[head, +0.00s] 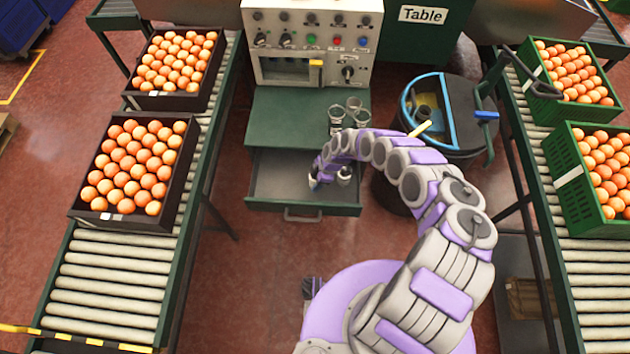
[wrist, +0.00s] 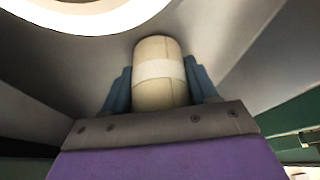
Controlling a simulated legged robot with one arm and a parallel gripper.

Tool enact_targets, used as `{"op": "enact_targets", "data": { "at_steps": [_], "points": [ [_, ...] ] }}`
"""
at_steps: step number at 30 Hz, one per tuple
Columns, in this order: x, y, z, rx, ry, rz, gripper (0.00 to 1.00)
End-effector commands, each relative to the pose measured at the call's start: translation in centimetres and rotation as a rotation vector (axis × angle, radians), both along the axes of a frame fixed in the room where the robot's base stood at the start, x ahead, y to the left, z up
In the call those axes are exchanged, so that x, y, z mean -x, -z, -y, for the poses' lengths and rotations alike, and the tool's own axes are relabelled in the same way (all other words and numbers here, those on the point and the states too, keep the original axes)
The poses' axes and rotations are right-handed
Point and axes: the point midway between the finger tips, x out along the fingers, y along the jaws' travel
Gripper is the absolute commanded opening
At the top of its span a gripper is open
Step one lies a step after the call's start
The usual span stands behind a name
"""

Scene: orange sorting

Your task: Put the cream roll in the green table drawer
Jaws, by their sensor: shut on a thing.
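The green table (head: 285,113) has its drawer (head: 270,190) pulled open, with a grey inside and a green front with a handle. My gripper (head: 328,180) reaches down into the space of the open drawer in the head view. In the wrist view my gripper (wrist: 160,90) is shut on the cream roll (wrist: 158,80), a pale cylinder with a lighter band, with a blue finger on each side. Grey surfaces surround the roll there. I cannot make out the roll clearly in the head view, nor whether it touches the drawer bottom.
Several metal cups (head: 348,110) stand on the tabletop right of the middle, close to my arm. A control panel (head: 312,42) stands behind. A round bin with a blue rim (head: 450,112) is to the right. Conveyors with orange crates (head: 85,195) flank both sides.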

Motion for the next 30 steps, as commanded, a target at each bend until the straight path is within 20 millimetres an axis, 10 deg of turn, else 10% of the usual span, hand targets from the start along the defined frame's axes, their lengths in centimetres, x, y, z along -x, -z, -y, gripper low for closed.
{"op": "enact_targets", "data": {
  "at_steps": [5,6,13,30],
  "points": [
    [0.0,0.1,0.0,0.0,0.001,0.001,0.28],
    [0.0,0.1,0.0,0.0,0.001,0.001,0.6],
    [-0.1,0.0,0.0,0.0,0.001,0.001,0.82],
    [-0.4,-3.8,1.6,0.002,0.004,0.003,0.84]
  ]
}}
